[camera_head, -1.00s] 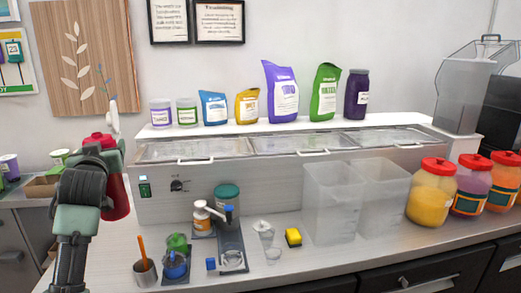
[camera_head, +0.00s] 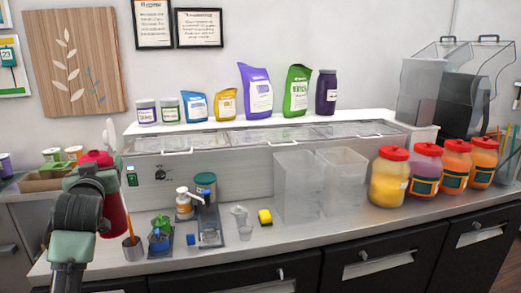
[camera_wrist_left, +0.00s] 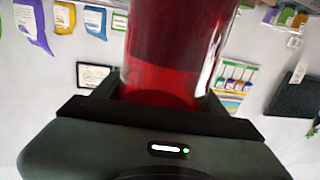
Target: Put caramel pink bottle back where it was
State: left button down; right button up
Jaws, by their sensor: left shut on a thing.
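A dark red, see-through bottle with a red cap (camera_head: 97,158) is held upright by my left gripper (camera_head: 98,183) at the left of the head view, in front of the counter's left end. The bottle's body (camera_head: 115,212) shows to the right of the gripper, and my arm hides part of it. In the left wrist view the bottle (camera_wrist_left: 172,50) sits between the two fingers, which are shut on it. No label shows on the visible side. My right gripper is not in view.
Small cups and a wooden box (camera_head: 40,181) are at far left.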

pick_arm(q)
jog(key=s+d+f+m+t+h, duration=0.1)
jog(key=s+d+f+m+h, duration=0.1)
jog(key=s+d+f, duration=0.4)
jog(key=s+d+f+m+h, duration=0.1)
jog(key=s+d+f+h, duration=0.2)
jog(key=d+f, duration=0.6)
jog(key=s+d+f, duration=0.2)
jog(key=s+f, duration=0.1)
jog(key=s, duration=0.5)
jog(key=s+d+f+m+h, duration=0.1)
jog(key=s+d+f, duration=0.1)
jog(key=s, duration=0.6)
jog(key=s+d+f, duration=0.3)
jog(key=s+f, duration=0.1)
jog(key=s, duration=0.4)
jog(key=shift+s+t+h, duration=0.3)
jog(key=shift+s+h, duration=0.05)
jog(key=shift+h, duration=0.05)
jog(key=shift+w, duration=0.1)
